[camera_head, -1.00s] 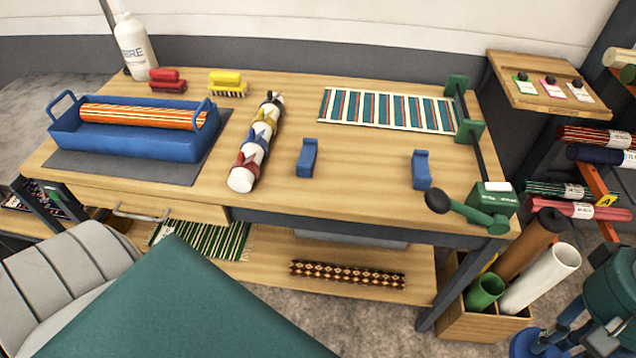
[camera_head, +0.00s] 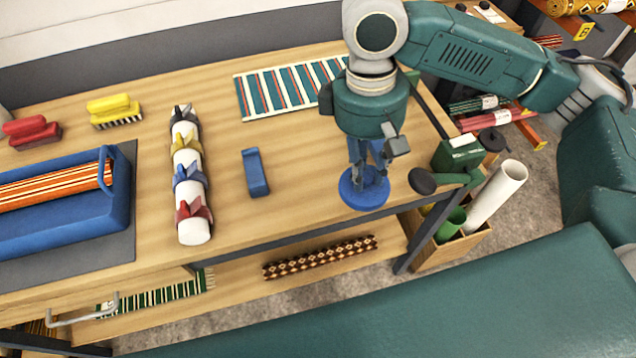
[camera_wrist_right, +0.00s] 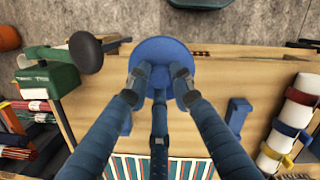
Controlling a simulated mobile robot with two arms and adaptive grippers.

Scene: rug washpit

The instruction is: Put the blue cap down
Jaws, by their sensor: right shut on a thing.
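The blue cap (camera_head: 352,199) is a round disc with a raised middle part. My right gripper (camera_head: 369,178) is shut on this middle part and holds the cap disc-down near the front edge of the workbench (camera_head: 310,205). The right wrist view shows the cap (camera_wrist_right: 160,48) between the fingers (camera_wrist_right: 158,82), overlapping the bench's front edge. I cannot tell whether it touches the bench top. A blue bracket (camera_head: 255,172) stands to the left of the cap. My left gripper is not in view.
A white roll with coloured clips (camera_head: 187,180) lies left of the bracket. A green clamp with a dark knob (camera_head: 424,181) is close to the cap's right. A striped rug (camera_head: 285,88) lies behind. Bare bench top lies between bracket and cap.

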